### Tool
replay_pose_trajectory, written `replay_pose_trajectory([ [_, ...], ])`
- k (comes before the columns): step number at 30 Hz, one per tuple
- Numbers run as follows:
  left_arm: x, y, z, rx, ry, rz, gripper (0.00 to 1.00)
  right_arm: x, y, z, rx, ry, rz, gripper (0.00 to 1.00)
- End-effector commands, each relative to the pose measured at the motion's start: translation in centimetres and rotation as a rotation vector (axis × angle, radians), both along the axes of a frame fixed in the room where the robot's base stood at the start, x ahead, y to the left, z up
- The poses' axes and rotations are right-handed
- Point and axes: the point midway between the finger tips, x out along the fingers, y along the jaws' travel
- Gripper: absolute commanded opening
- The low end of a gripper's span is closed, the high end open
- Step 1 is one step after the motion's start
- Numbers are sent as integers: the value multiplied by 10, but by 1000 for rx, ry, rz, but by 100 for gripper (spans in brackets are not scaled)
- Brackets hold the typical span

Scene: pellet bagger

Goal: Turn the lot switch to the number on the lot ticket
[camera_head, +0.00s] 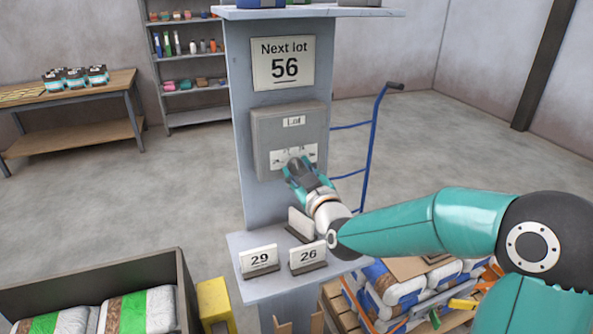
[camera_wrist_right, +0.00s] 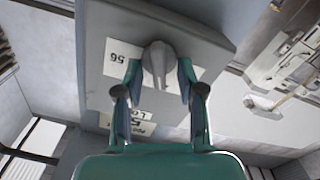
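The lot ticket (camera_head: 283,63) on the grey post reads "Next lot 56". Below it, a grey switch box (camera_head: 268,125) labelled "Lot" has a white dial plate (camera_head: 277,157) with small marks. The grey switch knob (camera_wrist_right: 158,62) shows in the right wrist view, with an upside-down "56" on the plate (camera_wrist_right: 118,58) beside it. My right gripper (camera_head: 297,164) is at the box; in the wrist view its fingers (camera_wrist_right: 159,75) stand on either side of the knob, with narrow gaps showing. The gripper hides the knob in the head view. My left gripper is out of view.
Number cards 29 (camera_head: 259,260) and 26 (camera_head: 308,257) stand on the ledge (camera_head: 283,284) below, with another card (camera_head: 300,224) behind my wrist. A blue hand truck (camera_head: 374,140) stands right of the post. Sacks lie in a dark bin (camera_head: 90,272) at lower left.

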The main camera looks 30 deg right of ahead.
Motion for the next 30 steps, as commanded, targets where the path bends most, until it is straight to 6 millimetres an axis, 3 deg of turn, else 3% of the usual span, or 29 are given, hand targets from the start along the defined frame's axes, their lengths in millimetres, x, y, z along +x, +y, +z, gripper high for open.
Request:
replay_pose_trajectory([
  [3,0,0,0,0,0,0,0,0,0,0,0,0,0,35],
  [9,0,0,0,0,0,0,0,0,0,0,0,1,0,2],
  [10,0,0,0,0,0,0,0,-1,0,0,0,1,0,0],
  [13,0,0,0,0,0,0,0,0,0,0,0,1,1,0],
  [14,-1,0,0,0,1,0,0,1,11,0,0,2,9,0],
  [20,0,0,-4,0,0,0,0,1,4,-2,11,-2,7,0],
  [30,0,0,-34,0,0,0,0,1,3,-6,150,-35,8,0],
])
